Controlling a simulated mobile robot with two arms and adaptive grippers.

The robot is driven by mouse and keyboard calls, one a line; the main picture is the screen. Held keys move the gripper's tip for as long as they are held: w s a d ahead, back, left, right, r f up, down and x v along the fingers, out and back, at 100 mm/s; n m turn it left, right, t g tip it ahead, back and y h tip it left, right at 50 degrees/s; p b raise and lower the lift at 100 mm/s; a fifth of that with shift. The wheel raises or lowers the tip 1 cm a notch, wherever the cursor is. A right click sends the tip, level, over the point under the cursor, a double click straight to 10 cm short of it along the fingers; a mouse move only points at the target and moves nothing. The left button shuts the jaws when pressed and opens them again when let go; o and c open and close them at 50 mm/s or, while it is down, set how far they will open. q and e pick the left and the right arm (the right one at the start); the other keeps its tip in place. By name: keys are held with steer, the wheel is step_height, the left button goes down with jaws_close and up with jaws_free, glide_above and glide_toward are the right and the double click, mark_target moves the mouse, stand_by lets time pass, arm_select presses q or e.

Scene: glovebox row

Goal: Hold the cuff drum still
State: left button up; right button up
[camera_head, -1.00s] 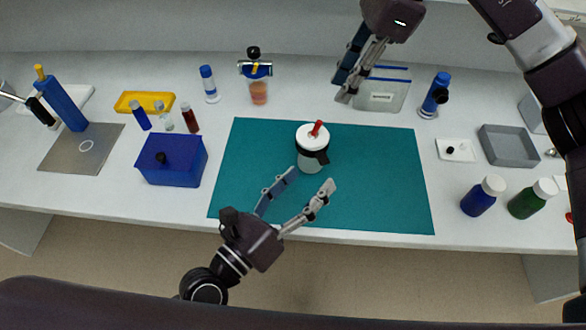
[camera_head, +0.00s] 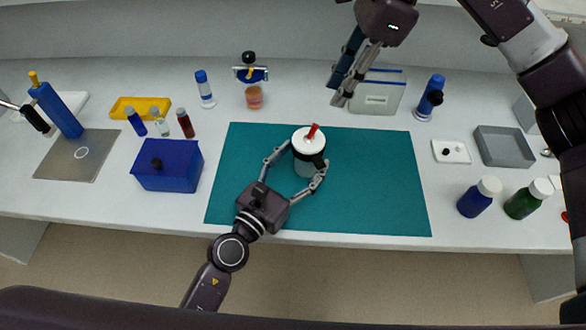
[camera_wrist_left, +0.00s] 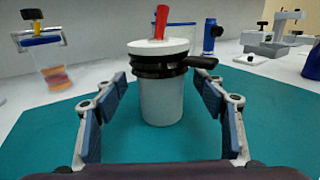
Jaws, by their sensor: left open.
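The cuff drum (camera_head: 306,163) is a white-lidded, pale grey cylinder with a black band, a black side lever and a red handle on top. It stands upright on the teal mat (camera_head: 375,190). In the left wrist view the drum (camera_wrist_left: 163,100) is in the middle, between the two fingers. My left gripper (camera_head: 294,166) is open, with one finger on each side of the drum; in the left wrist view (camera_wrist_left: 162,90) a gap shows on both sides. My right gripper (camera_head: 338,94) is above the back of the table near a clear box; its two fingers look close together.
A blue box (camera_head: 168,170) stands left of the mat. The clear lidded box (camera_head: 378,97) is behind it. Blue and green bottles (camera_head: 522,198) and a grey tray (camera_head: 504,147) are at the right. The mat around the drum is clear.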

arm_select(q)
steer(key=shift+x, duration=1.45)
steer(key=shift+c, duration=0.2)
steer(key=c, duration=1.3)
arm_select(e)
steer(key=shift+f, duration=0.2)
steer(key=c, duration=0.5)
steer(key=shift+s+d+f+y, duration=0.1)
steer(key=shift+d+f+y, duration=0.05)
steer(key=shift+f+y, duration=0.15)
steer(key=shift+c, duration=1.1)
steer(key=d+f+y, duration=0.1)
steer(key=d+f+m+g+y, duration=0.1)
steer(key=d+y, duration=0.1)
steer(key=d+f+y, duration=0.1)
steer(key=f, duration=0.1)
steer(key=shift+s+d+m+y, duration=0.15)
steer(key=shift+s+m+y, duration=0.15)
steer(key=shift+s, duration=0.05)
jaws_close()
steer(key=d+f+m+t+y, duration=0.1)
steer(key=d+f+m+y, duration=0.1)
steer(key=d, duration=0.6)
steer(key=shift+s+f+m+y, duration=0.2)
steer(key=shift+m+y, duration=0.1)
steer(key=shift+y, duration=0.5)
